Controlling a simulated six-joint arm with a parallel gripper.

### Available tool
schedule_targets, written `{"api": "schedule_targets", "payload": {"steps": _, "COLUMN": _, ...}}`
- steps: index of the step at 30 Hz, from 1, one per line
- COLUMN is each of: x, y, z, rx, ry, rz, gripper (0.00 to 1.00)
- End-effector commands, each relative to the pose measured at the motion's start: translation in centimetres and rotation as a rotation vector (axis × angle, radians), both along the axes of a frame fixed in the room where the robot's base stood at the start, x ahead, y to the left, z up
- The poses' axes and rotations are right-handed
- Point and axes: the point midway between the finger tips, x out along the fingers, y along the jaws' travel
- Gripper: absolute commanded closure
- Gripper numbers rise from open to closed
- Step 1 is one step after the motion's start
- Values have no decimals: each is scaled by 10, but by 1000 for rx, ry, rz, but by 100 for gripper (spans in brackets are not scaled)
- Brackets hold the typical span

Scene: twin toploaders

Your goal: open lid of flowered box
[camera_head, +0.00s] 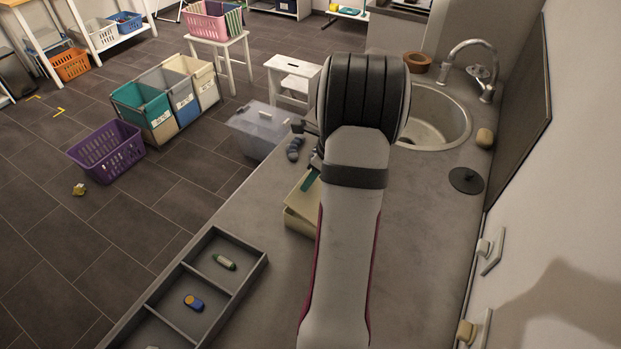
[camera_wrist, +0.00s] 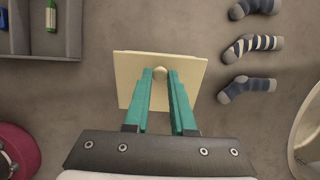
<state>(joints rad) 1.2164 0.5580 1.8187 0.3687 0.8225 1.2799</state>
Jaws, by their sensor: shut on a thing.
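A cream box (camera_head: 297,224) stands on the grey counter in the head view, partly hidden behind my arm. In the wrist view its square cream lid (camera_wrist: 192,82) is seen from above, with a small knob (camera_wrist: 160,71) near the middle. The teal fingers of my gripper (camera_wrist: 160,74) are on either side of the knob and shut on it. One teal finger of my gripper (camera_head: 310,181) also shows above the box in the head view. No flower pattern is visible on the parts I see. I cannot tell whether the lid is raised from the box.
Several rolled or flat socks (camera_wrist: 252,45) lie right of the box in the wrist view. A grey divided tray (camera_head: 235,291) with small items is on the counter at the front left. A sink (camera_head: 437,120) is at the back right.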

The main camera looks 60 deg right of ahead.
Motion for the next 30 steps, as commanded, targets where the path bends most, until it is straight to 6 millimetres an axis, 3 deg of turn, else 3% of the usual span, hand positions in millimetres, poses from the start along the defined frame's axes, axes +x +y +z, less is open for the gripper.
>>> {"api": "schedule_targets", "payload": {"steps": 16, "x": -5, "y": 0, "z": 3, "rx": 0, "ry": -50, "rz": -3, "gripper": 100}}
{"api": "schedule_targets", "payload": {"steps": 30, "x": -39, "y": -1, "z": 16, "rx": -1, "ry": -430, "rz": -12, "gripper": 100}}
